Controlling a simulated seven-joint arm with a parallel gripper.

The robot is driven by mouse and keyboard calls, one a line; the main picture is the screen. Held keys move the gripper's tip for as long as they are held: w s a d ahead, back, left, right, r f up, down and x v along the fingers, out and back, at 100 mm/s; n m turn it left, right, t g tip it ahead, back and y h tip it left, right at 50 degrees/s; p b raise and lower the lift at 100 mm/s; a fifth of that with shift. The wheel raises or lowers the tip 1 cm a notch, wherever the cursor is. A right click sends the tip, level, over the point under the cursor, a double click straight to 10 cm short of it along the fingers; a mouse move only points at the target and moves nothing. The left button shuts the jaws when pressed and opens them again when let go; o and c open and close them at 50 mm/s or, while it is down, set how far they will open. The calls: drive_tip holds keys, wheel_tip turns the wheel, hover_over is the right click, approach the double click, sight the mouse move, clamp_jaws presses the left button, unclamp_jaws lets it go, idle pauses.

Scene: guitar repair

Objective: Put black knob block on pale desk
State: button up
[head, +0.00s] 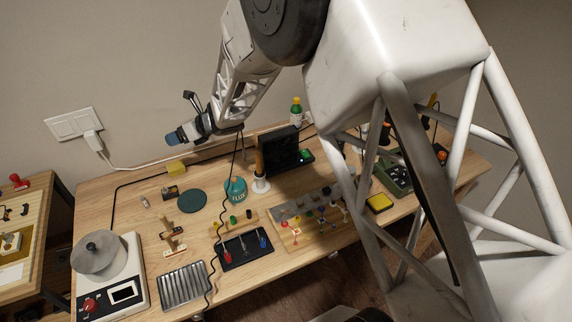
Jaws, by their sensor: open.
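The pale wooden desk (130,185) stands against the wall and fills the middle of the head view. No item is clearly the black knob block at this size. A small block with a dark top (171,192) lies on the desk's left part, and a wooden strip with several small dark and coloured knobs (236,221) lies near the middle. My gripper (180,120) is open and appears empty, in front of the wall above the desk's back left. It is apart from everything on the desk.
A hotplate-like device (125,293) stands at the front left, with a ribbed metal tray (183,285) beside it. A dark green disc (192,201), a teal flux jar (236,187) and a black screen (278,150) stand behind. A second wooden table (45,215) is at left.

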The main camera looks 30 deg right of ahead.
drive_tip(key=s+d+r+m+t+h, duration=0.2)
drive_tip(key=d+r+m+t+h, duration=0.5)
drive_tip(key=r+m, duration=0.6)
drive_tip(key=s+d+r+m+g+h, duration=0.3)
drive_tip(key=s+d+r+m+h, duration=0.3)
drive_tip(key=s+d+m, duration=0.5)
drive_tip(key=s+a+m+g+y, duration=0.2)
drive_tip(key=s+m+g, duration=0.6)
drive_tip(key=s+m, duration=1.1)
drive_tip(key=s, duration=1.2)
drive_tip(key=shift+a+r+m, duration=0.25)
drive_tip(key=shift+r+m, duration=0.05)
drive_tip(key=shift+r, duration=0.05)
drive_tip(key=shift+c, duration=1.2)
